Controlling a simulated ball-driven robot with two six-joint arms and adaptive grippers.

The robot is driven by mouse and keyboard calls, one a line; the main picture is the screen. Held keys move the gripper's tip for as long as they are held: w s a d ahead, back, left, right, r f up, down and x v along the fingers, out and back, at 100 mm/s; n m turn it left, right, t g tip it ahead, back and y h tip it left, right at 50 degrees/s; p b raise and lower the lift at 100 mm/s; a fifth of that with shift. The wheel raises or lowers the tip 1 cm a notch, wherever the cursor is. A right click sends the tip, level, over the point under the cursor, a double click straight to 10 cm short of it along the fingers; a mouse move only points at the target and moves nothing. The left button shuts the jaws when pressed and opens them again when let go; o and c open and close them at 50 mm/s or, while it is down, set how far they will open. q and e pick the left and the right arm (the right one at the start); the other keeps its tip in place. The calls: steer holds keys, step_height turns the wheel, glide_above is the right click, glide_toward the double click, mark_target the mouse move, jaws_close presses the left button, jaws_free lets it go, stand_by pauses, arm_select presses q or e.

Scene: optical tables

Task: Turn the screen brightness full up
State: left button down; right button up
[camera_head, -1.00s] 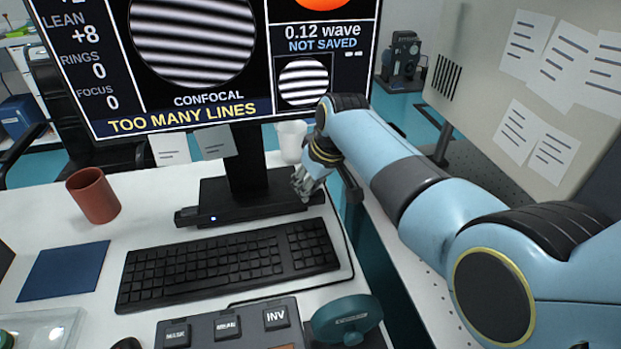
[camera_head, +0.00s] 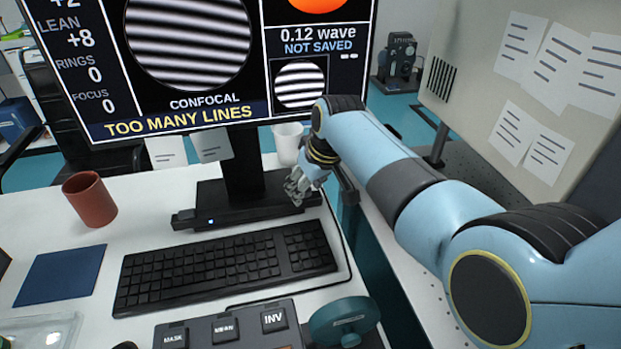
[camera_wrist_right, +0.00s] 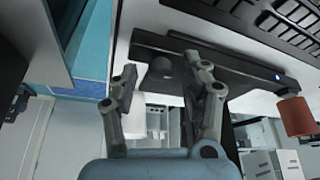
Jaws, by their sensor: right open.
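The screen (camera_head: 190,45) stands at the back of the desk, showing striped discs and "TOO MANY LINES". A black bar (camera_head: 250,211) with a small lit blue light lies along the front of its stand. In the right wrist view a small round dark knob (camera_wrist_right: 163,67) sits near one end of this bar (camera_wrist_right: 235,70). My right gripper (camera_head: 300,190) is open at the bar's right end; in its wrist view the fingers (camera_wrist_right: 161,72) appear either side of the knob. I cannot tell whether they touch it. In the head view the gripper hides the knob. My left gripper is out of view.
A keyboard (camera_head: 225,266) lies in front of the bar. A button panel (camera_head: 225,329) with a teal wheel (camera_head: 343,320) is nearer. A red-brown cup (camera_head: 90,199) stands left, and a white cup (camera_head: 287,143) behind my gripper. A board with papers (camera_head: 545,80) stands right.

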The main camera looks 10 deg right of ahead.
steer(key=v, duration=1.1)
steer(key=shift+s+r, duration=0.25)
steer(key=shift+r, duration=0.1)
steer(key=w+f+n+b, duration=0.1)
steer(key=f+n, duration=0.2)
steer(key=w+f+n+g+y+b, duration=0.1)
steer(key=w+f+n+b, duration=0.1)
steer(key=f+n, duration=0.1)
steer(key=w+a+f+n+g+y+b, duration=0.1)
steer(key=f+n, duration=0.2)
steer(key=f, duration=0.1)
steer(key=shift+w+f, duration=0.2)
steer(key=shift+f, duration=0.05)
steer(key=shift+a+f, duration=0.1)
steer(key=shift+f, duration=0.2)
steer(key=shift+c, duration=0.4)
